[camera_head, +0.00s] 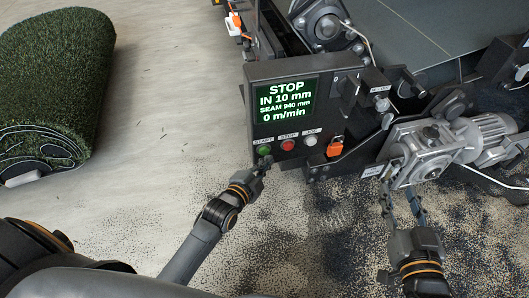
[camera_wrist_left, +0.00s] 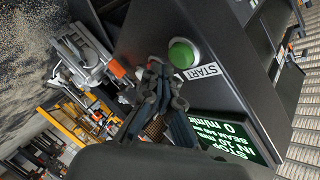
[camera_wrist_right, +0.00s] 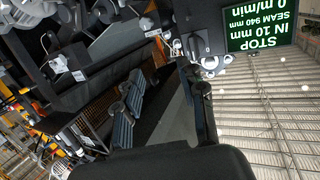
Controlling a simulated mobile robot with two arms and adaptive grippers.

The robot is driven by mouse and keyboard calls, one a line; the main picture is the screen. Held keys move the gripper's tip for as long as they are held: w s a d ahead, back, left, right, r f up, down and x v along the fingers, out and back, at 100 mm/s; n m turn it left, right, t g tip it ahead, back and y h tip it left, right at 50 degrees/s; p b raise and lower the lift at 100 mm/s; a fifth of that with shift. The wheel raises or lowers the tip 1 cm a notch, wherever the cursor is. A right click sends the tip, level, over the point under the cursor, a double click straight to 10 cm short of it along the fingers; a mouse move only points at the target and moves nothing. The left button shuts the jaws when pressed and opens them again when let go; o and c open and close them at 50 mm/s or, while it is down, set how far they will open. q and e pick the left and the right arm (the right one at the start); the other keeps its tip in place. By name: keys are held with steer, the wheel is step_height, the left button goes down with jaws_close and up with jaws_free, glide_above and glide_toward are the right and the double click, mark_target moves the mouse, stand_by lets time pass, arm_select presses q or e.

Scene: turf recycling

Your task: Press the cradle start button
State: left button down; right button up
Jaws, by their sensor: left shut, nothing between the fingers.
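The green START button (camera_head: 264,150) is at the left of a row on the dark control box (camera_head: 262,72). In the left wrist view the START button (camera_wrist_left: 182,53) stands out from the panel beside its START label. My left gripper (camera_head: 263,163) is shut and empty, its fingertips just below the button in the head view. In the left wrist view the fingertips (camera_wrist_left: 162,72) are close beside the button; I cannot tell whether they touch it. My right gripper (camera_head: 403,193) is open and empty, with its fingers apart (camera_wrist_right: 165,95) below the gear motor.
A red STOP button (camera_head: 288,145), a pale button (camera_head: 310,140) and an orange padlock (camera_head: 335,147) sit right of START. The screen (camera_head: 286,103) reads STOP IN 10 mm, 0 m/min. A gear motor (camera_head: 425,150) is above my right gripper. A turf roll (camera_head: 55,85) lies far left.

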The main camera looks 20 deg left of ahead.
stand_by(0.7)
arm_select(q)
steer(key=shift+w+a, duration=0.25)
steer(key=shift+w, duration=0.1)
arm_select(e)
steer(key=shift+s+d+f+g+h, duration=0.15)
steer(key=shift+f+g, duration=0.2)
steer(key=shift+f, duration=0.15)
steer(key=shift+s+d+f+g+h, duration=0.1)
steer(key=shift+s+f+g+h, duration=0.05)
steer(key=shift+f+g, duration=0.3)
arm_select(q)
steer(key=shift+w+a+p, duration=0.2)
steer(key=shift+w+p, duration=0.1)
arm_select(e)
steer(key=shift+s+f, duration=0.15)
steer(key=shift+f, duration=0.1)
steer(key=shift+d+f, duration=0.1)
arm_select(q)
steer(key=shift+s+d+p, duration=0.45)
steer(key=shift+s+p, duration=0.1)
steer(key=shift+s, duration=0.1)
arm_select(e)
steer(key=s+f+g, duration=0.1)
steer(key=s+d+f+g, duration=0.1)
steer(key=f+g, duration=0.1)
steer(key=f, duration=0.1)
steer(key=shift+s+d+h, duration=0.25)
steer(key=shift+s+h, duration=0.15)
